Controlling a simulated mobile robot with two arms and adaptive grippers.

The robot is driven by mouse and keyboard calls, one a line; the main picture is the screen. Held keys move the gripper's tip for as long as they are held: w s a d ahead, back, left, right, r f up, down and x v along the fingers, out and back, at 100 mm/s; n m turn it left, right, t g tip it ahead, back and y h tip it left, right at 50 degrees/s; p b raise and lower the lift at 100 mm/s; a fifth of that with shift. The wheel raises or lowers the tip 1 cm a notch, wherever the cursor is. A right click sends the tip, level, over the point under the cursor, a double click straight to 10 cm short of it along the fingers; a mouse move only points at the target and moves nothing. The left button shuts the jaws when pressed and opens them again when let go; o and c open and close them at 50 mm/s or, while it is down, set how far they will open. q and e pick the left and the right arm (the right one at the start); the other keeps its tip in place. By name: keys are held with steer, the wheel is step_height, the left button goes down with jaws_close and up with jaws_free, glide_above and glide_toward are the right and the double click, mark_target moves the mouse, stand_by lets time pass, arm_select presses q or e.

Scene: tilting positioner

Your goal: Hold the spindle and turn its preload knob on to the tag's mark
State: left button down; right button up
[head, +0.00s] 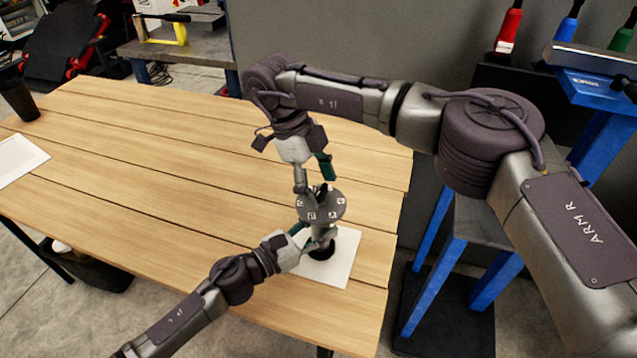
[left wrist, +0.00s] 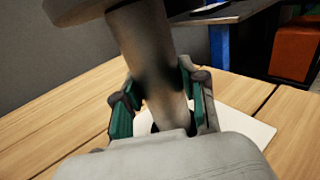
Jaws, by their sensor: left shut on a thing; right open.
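The spindle (head: 323,233) stands on a white sheet near the table's right front corner. Its round grey top (head: 321,206) carries several small white tags with dark marks, too small to read. I cannot clearly tell the preload knob apart from this top. My left gripper (head: 308,240) is shut on the spindle's column below the top. In the left wrist view, the column (left wrist: 150,60) passes between the green finger pads (left wrist: 158,95). My right gripper (head: 314,180) is open above and at the far edge of the top, fingers pointing down. Contact there is unclear.
The white sheet (head: 345,262) lies under the spindle on the wooden table (head: 190,180). Another white sheet (head: 18,160) and a dark cup (head: 18,100) are at the far left. The table's middle is clear. A blue-legged stand (head: 452,255) is beyond the right edge.

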steer(key=v, duration=1.2)
